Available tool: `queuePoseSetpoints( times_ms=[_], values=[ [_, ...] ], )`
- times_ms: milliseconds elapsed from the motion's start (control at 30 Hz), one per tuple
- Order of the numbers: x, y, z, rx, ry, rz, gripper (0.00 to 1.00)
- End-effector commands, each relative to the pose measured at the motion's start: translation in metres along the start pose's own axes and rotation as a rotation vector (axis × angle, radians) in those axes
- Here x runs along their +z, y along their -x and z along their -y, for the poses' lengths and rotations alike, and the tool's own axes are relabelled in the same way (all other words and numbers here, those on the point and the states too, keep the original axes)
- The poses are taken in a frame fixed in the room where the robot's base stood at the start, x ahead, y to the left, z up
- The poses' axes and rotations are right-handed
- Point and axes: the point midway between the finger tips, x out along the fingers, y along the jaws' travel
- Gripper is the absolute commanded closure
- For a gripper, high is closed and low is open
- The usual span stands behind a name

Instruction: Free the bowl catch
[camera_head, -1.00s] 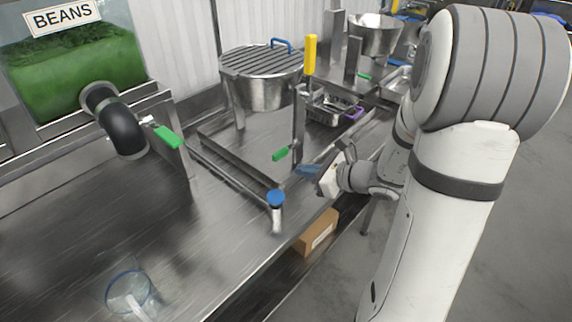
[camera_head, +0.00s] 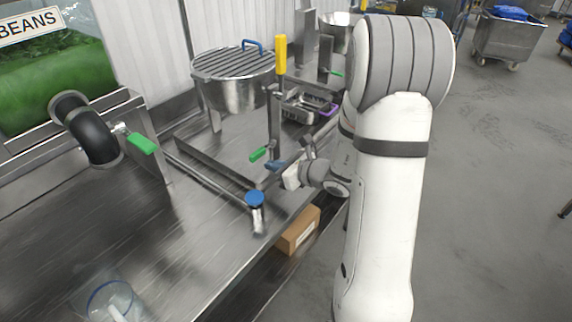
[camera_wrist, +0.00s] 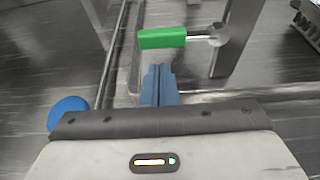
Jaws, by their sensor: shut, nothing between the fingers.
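A green lever (camera_head: 259,154) sticks out low on the steel post beneath a round steel bowl (camera_head: 232,92) with a slatted top. I cannot tell for sure which part is the bowl catch. My gripper (camera_head: 271,165) has blue fingers, shut and empty, just in front of the green lever. In the wrist view the green lever (camera_wrist: 162,38) lies straight beyond the fingertips of my gripper (camera_wrist: 158,70); a small gap seems to show between them. A tall yellow handle (camera_head: 280,54) stands upright on the post. A blue knob (camera_head: 254,198) caps the rail's near corner.
A bean tank (camera_head: 40,75) with a black elbow pipe and another green lever (camera_head: 142,143) stands at the left. A clear cup (camera_head: 108,300) sits at the front left. A steel tray (camera_head: 300,108) lies behind my gripper. A cardboard box (camera_head: 298,232) is below the table edge.

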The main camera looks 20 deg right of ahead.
Motion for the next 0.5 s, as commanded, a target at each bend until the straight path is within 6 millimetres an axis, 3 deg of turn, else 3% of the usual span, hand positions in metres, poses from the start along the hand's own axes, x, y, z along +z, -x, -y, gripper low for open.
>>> queuePoseSetpoints(
  times_ms=[200, 500],
  values=[
    [0.001, -0.033, 0.0, 0.002, 0.001, 0.0, 1.0],
    [0.0, -0.044, 0.001, -0.001, 0.001, 0.0, 1.0]
  ],
)
